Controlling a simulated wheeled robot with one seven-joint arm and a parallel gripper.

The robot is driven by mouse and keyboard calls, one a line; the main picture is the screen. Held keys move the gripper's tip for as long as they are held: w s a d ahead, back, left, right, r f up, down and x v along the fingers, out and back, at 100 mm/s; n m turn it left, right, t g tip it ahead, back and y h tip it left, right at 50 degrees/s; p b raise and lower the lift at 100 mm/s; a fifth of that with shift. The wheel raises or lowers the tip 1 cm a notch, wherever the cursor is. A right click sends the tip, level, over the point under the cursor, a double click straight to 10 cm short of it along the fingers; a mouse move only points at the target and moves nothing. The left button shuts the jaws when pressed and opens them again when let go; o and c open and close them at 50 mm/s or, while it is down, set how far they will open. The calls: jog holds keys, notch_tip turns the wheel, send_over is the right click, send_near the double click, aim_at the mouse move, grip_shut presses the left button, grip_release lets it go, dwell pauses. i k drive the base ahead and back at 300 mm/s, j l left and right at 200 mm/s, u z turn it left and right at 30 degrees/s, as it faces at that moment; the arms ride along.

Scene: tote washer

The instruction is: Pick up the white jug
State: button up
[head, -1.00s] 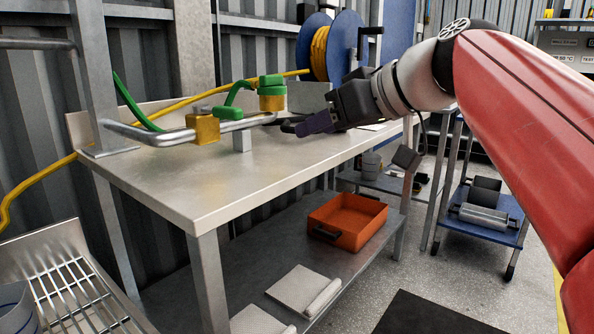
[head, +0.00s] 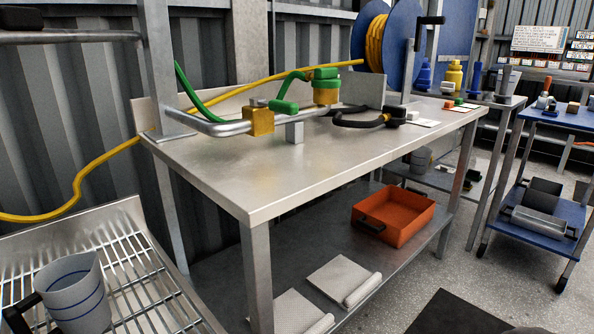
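The white jug (head: 75,293) stands on the wire rack (head: 140,272) of the metal drainer at the lower left. It has blue bands around it, and a dark handle shows on its left side. Its bottom is near the lower edge of the picture. My gripper is out of the picture, so its state is hidden.
A steel table (head: 285,172) stands right of the rack, with a yellow and green pipe fitting (head: 258,120) and a black hose loop (head: 352,121) on it. An orange tray (head: 405,222) and folded cloths sit on its lower shelf. The tabletop's front is clear.

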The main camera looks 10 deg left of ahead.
aim_at(72, 288)
jog(key=u, duration=1.7)
